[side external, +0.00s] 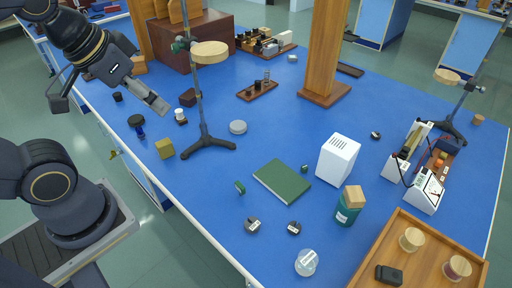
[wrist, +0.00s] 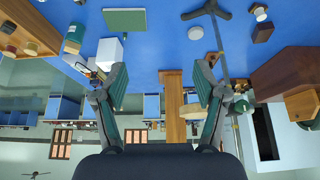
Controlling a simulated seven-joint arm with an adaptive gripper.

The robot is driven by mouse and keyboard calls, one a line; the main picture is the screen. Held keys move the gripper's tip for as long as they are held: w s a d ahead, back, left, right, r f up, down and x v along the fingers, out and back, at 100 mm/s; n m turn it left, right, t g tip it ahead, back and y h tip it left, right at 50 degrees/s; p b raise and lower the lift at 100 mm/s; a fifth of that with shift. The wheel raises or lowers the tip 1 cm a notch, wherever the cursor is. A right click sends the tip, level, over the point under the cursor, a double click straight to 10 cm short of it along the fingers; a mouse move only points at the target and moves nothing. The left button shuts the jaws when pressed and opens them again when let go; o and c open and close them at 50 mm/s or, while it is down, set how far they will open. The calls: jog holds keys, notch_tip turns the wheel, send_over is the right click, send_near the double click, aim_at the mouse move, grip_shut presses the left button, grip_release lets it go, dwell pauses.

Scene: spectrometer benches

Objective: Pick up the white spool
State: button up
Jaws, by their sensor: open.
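The white spool (side external: 180,117) stands upright on the blue bench near its left edge, with a dark base or rim below it. In the wrist view the white spool (wrist: 260,12) is small, near the top edge at the right. My gripper (side external: 156,104) is above the bench edge, to the left of the spool and apart from it. In the wrist view my gripper (wrist: 161,85) has its two fingers spread wide with nothing between them.
A tripod ring stand (side external: 205,143) stands just right of the spool. A dark brown block (side external: 188,97) lies behind it. A black knob (side external: 136,120) and a yellow block (side external: 165,148) are close by. A green book (side external: 282,182) and white box (side external: 338,159) are further right.

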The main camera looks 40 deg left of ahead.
jog(key=shift+c, duration=0.3)
jog(key=m+g, duration=0.5)
jog(key=g, duration=0.1)
send_over(179, 111)
jog(key=a, duration=0.1)
notch_tip(179, 111, down, 27)
jog(key=shift+w+r, duration=0.1)
jog(key=shift+r, duration=0.1)
jog(key=f, duration=0.5)
jog(key=shift+d+f, duration=0.35)
